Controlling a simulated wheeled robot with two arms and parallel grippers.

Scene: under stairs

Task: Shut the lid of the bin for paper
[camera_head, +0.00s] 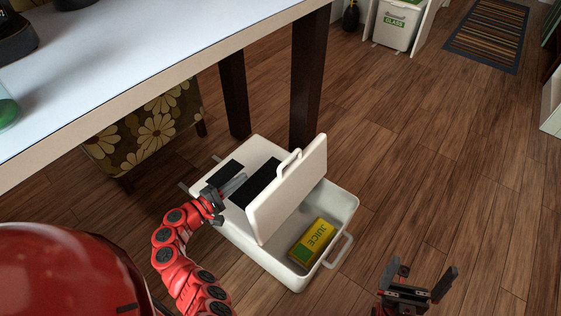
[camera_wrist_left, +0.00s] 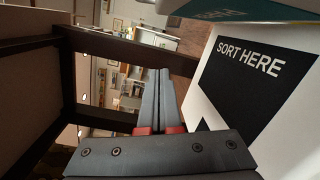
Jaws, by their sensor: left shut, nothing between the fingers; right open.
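A white bin (camera_head: 341,198) stands on the floor in the head view, with its lid (camera_head: 292,192) raised steeply and its front part open. A yellow juice carton (camera_head: 313,240) lies inside. My right gripper (camera_head: 424,270) is open and empty, right of the bin.
A white-topped table (camera_head: 150,50) overhangs on the left, with dark legs (camera_head: 310,90) close behind the bin. A flowered stool (camera_head: 150,130) is under it. A glass bin (camera_head: 397,24) and a striped rug (camera_head: 490,32) are far back. The floor to the right is clear.

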